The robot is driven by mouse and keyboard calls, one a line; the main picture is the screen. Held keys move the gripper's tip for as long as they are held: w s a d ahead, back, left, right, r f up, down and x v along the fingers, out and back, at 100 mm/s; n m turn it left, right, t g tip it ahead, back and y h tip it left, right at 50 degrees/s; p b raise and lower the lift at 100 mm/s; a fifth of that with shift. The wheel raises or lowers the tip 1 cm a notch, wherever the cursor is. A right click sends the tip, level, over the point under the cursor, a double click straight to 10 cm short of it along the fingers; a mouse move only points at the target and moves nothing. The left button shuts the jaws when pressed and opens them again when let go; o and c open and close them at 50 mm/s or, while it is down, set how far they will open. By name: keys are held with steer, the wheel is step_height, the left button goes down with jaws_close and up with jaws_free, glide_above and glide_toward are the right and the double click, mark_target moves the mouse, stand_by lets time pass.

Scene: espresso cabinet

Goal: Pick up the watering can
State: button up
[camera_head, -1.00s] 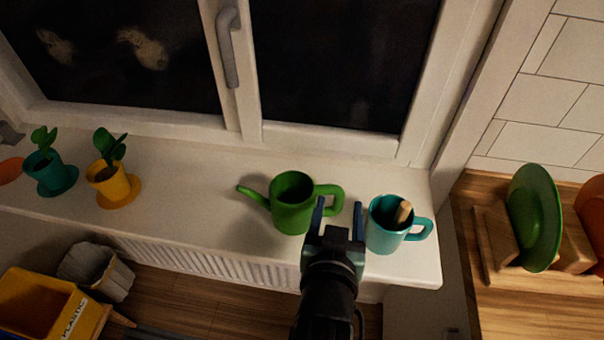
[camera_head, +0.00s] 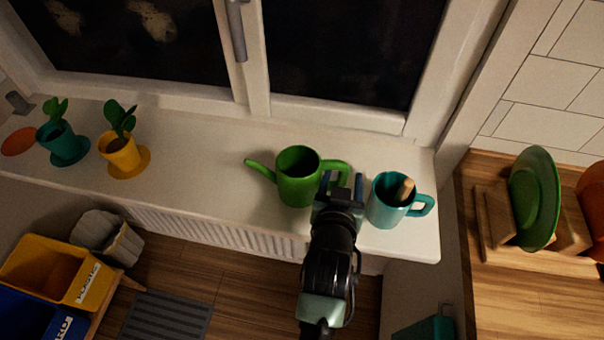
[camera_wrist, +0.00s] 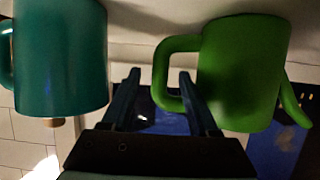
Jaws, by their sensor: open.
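The green watering can (camera_head: 297,184) stands upright on the white windowsill, its spout to the left and its handle to the right. My gripper (camera_head: 341,184) is open at the can's handle side, between the can and a teal mug. In the wrist view the picture is upside down: the can (camera_wrist: 240,75) is at the right, its handle loop reaching toward my open fingers (camera_wrist: 160,90). The handle's outer part shows near the fingertip at the right of the wrist view. I cannot tell whether they touch.
The teal mug (camera_head: 385,211) with a wooden item in it stands close to the right of my gripper. Potted plants in yellow (camera_head: 121,157) and teal (camera_head: 63,146) pots stand at the left of the sill (camera_head: 207,170). The window (camera_head: 340,50) is behind.

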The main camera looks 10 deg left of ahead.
steer(key=shift+x, duration=2.55)
jaws_close()
steer(key=shift+r, duration=0.1)
